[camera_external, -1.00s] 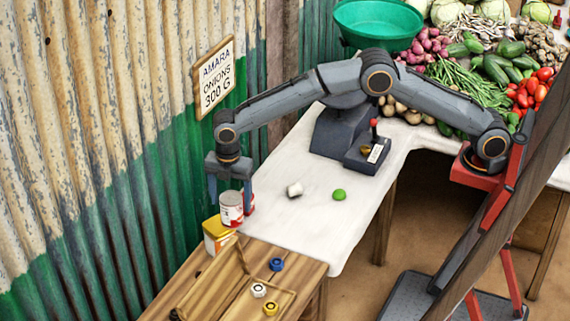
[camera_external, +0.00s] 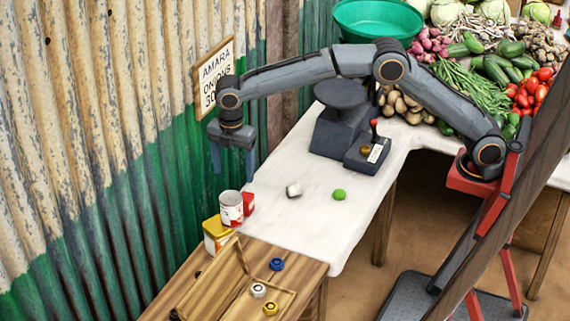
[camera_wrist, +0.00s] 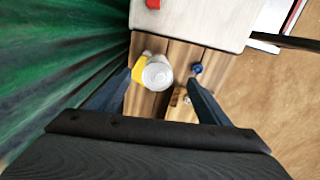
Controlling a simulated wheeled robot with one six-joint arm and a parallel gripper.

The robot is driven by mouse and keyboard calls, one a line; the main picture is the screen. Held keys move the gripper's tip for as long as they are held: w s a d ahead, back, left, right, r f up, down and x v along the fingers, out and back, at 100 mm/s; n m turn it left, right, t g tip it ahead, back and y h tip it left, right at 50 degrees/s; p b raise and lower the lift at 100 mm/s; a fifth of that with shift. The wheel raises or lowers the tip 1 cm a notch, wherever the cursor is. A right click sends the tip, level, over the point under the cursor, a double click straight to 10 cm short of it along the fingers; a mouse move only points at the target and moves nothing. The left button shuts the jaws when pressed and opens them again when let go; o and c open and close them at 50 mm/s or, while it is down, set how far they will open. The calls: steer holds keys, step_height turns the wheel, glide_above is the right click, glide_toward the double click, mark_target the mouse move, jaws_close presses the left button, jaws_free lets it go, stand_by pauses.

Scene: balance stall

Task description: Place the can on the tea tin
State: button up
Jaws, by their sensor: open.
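The can (camera_external: 231,211) is white and red and stands upright. It appears to rest on the yellow tin (camera_external: 216,238), which I take for the tea tin, set off toward its right side. In the wrist view the can's pale round top (camera_wrist: 157,74) covers much of the yellow tin (camera_wrist: 138,72), which shows at its left. The exact contact under the can is hidden. My gripper (camera_external: 232,174) is open and empty, above the can and apart from it. In the wrist view its fingers flank the can.
A red box (camera_external: 249,203) stands just behind the can. A wooden tray (camera_external: 240,252) holds small weights at the front. The corrugated wall (camera_external: 130,180) is close on the left.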

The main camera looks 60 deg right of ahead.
steer(key=s+d+f+m, duration=0.2)
steer(key=s+d+m, duration=0.3)
steer(key=d, duration=0.6)
steer(key=s+d+f+m, duration=0.2)
steer(key=s+d+m, duration=0.2)
steer(key=d, duration=0.7)
steer(key=s+d+f+m, duration=0.3)
steer(key=s+d+m, duration=0.2)
steer(key=s, duration=0.6)
steer(key=s+d+f+m, duration=0.3)
steer(key=s+d, duration=0.6)
steer(key=s, duration=0.3)
steer(key=shift+d+m+t, duration=0.3)
steer(key=shift+m, duration=0.6)
steer(key=shift+o, duration=0.4)
steer(key=shift+f, duration=0.1)
